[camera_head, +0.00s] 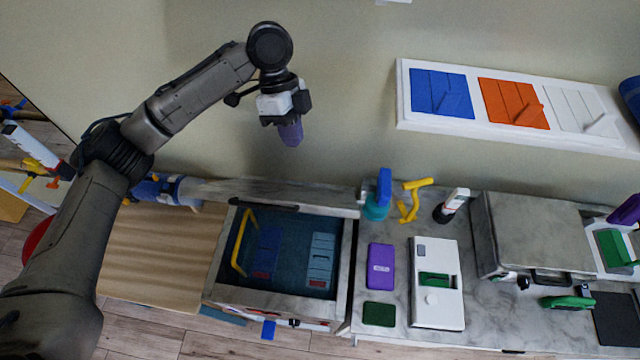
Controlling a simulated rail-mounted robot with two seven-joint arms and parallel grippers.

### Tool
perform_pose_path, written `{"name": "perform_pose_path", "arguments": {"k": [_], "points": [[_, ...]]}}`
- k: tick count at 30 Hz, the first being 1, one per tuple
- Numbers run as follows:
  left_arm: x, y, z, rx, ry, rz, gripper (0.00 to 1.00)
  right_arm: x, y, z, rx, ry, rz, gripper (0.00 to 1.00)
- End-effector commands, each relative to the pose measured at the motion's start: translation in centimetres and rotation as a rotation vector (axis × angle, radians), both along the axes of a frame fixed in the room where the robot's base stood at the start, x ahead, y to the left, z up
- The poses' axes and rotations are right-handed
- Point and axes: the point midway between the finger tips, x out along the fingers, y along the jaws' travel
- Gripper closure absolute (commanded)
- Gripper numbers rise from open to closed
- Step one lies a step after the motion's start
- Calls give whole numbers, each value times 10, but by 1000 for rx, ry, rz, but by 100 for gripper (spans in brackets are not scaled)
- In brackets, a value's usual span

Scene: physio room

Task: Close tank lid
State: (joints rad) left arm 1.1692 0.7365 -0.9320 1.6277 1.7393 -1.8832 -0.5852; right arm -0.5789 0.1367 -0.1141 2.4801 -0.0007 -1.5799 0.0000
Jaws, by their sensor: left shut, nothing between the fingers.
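The tank (347,262) is open on the counter at the lower middle, a grey marbled box with a blue-green inside. Its lid (290,192) stands raised along the tank's back edge, seen nearly edge-on, with a dark bar along its lower front. Inside the tank are a yellow handle (238,250) and blue and light-blue slabs. My left gripper (290,134), with purple fingertips, is shut and empty. It points down in front of the wall, above the lid in the picture and apart from it. My right gripper is not in view.
A second grey box (535,230) with its lid down stands on the right. Between the boxes are a blue-teal spray bottle (377,200), a yellow bent piece (412,200), a purple box (380,266) and a white device (450,300). A white wall shelf (405,100) holds coloured panels.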

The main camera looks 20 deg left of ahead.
Motion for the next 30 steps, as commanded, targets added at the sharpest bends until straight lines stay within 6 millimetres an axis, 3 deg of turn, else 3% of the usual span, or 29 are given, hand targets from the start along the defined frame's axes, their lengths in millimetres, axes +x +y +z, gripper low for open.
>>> {"name": "perform_pose_path", "arguments": {"k": [5, 19, 30], "points": [[-4, -6, -12, 7, 0, -4, 100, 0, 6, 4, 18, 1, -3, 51], [-28, -33, -88, 5, 1, -4, 100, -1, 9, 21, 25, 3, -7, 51], [-57, -34, -109, 4, -2, -3, 100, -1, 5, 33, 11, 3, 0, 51]]}}
